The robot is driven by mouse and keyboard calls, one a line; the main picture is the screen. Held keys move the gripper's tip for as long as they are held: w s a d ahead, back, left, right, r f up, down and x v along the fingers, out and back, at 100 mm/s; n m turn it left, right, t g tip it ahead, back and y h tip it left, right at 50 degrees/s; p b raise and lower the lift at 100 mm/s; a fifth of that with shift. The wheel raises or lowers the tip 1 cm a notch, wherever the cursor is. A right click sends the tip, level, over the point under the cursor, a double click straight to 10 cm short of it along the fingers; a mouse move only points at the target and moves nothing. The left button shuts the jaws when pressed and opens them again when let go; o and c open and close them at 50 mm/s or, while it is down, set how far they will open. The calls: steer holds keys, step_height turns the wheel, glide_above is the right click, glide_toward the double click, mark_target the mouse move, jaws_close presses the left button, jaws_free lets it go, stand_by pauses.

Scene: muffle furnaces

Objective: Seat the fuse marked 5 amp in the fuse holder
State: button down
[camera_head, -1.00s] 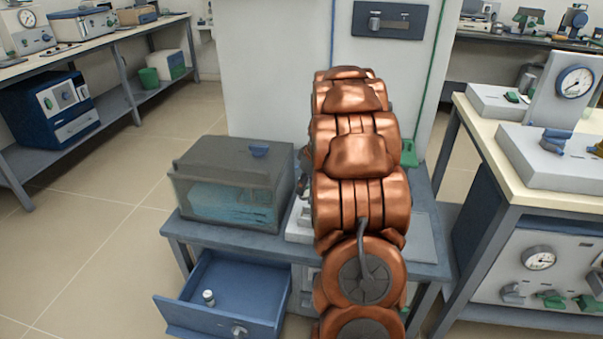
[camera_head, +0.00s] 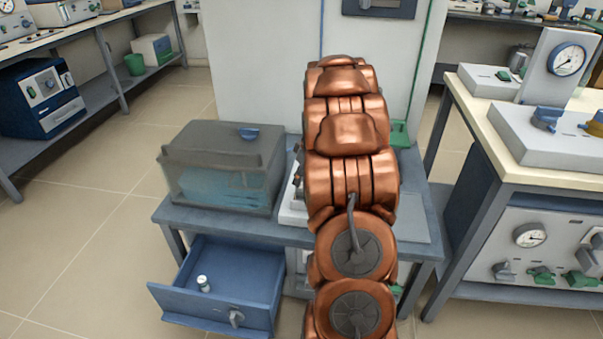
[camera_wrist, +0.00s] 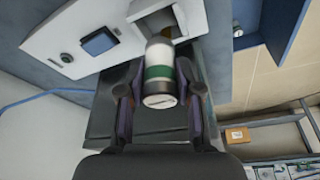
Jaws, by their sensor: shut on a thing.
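My gripper (camera_wrist: 158,90) is shut on a fuse (camera_wrist: 158,55) with a white body, a green band and dark metal ends, seen in the wrist view. The fuse's far end points at a square recess (camera_wrist: 148,7) in a white panel (camera_wrist: 60,25) and overlaps it in the picture. I cannot tell whether it touches or enters the recess, or whether that recess is the fuse holder. No 5 amp marking is readable. In the head view my arm hides the gripper and held fuse. Another small white fuse (camera_head: 203,284) stands in the open blue drawer (camera_head: 240,262).
A grey transparent box (camera_head: 225,165) with a blue handle stands on the bench (camera_head: 185,213), left of my arm. A cream-topped bench (camera_head: 480,130) with gauges is close on the right. The floor at left is clear. The panel carries a blue display (camera_wrist: 98,42).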

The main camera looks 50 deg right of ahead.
mark_target(302, 189)
steer(key=shift+f+b, duration=1.1)
steer(key=shift+f, duration=1.55)
steer(key=c, duration=0.7)
jaws_free()
steer(key=shift+f, duration=0.1)
steer(key=v, duration=1.2)
